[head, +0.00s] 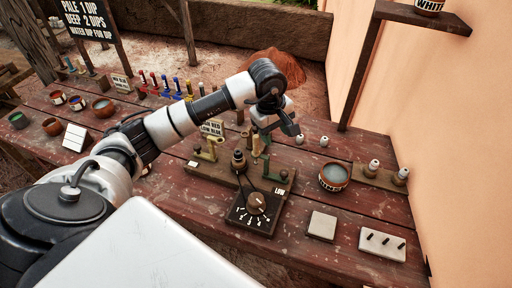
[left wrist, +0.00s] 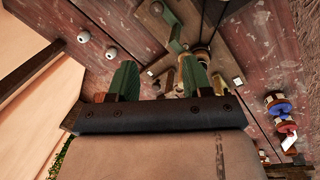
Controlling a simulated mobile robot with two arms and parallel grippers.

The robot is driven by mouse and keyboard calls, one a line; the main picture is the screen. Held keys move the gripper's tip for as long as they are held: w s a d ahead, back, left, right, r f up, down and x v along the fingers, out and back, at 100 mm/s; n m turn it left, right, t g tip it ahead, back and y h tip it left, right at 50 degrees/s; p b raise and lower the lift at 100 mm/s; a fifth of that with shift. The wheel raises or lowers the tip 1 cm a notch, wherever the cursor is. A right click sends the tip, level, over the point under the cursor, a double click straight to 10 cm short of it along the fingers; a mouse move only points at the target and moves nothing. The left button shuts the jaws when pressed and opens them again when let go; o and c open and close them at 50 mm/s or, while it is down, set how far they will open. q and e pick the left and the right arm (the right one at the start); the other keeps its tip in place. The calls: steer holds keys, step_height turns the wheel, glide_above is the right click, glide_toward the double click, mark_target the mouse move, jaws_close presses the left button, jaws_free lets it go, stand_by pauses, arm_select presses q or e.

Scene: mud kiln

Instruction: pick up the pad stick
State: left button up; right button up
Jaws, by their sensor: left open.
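My left gripper (head: 276,130) is open above the wooden fixture board (head: 213,168) on the red table. In the left wrist view its two green fingers stand apart with a gap between them (left wrist: 158,66). A pale upright stick (head: 256,146) stands on the board just below the gripper; it may be the pad stick, but I cannot tell for sure. A green upright piece (head: 265,161) is close beside it. In the left wrist view, several board parts show beyond and between the fingers, partly hidden. My right gripper is not in view.
A dial box (head: 252,209) is at the board's front. To the right are a bowl (head: 333,177), a white tile (head: 321,226) and a pegged white block (head: 382,244). Colored sticks (head: 165,86) stand behind, left. A wall (head: 440,110) bounds the right.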

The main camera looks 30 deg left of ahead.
mark_target(256, 143)
arm_select(q)
steer(key=a+f+y, duration=0.1)
steer(key=a, duration=0.1)
steer(key=a+y+p, duration=0.1)
steer(key=a, duration=0.1)
steer(key=a+f+y, duration=0.1)
steer(key=a, duration=0.1)
steer(key=shift+w+a+f+g, duration=0.1)
steer(key=shift+w+f+g, duration=0.05)
steer(key=shift+f+g, duration=0.2)
steer(key=shift+f, duration=0.35)
step_height(256, 143, down, 5)
steer(key=p, duration=0.3)
steer(key=shift+w+a+f, duration=0.1)
steer(key=shift+a+f, duration=0.05)
steer(key=shift+f, duration=0.15)
steer(key=shift+c, duration=0.4)
jaws_close()
step_height(256, 143, up, 10)
steer(key=p, duration=0.6)
steer(key=shift+r, duration=0.1)
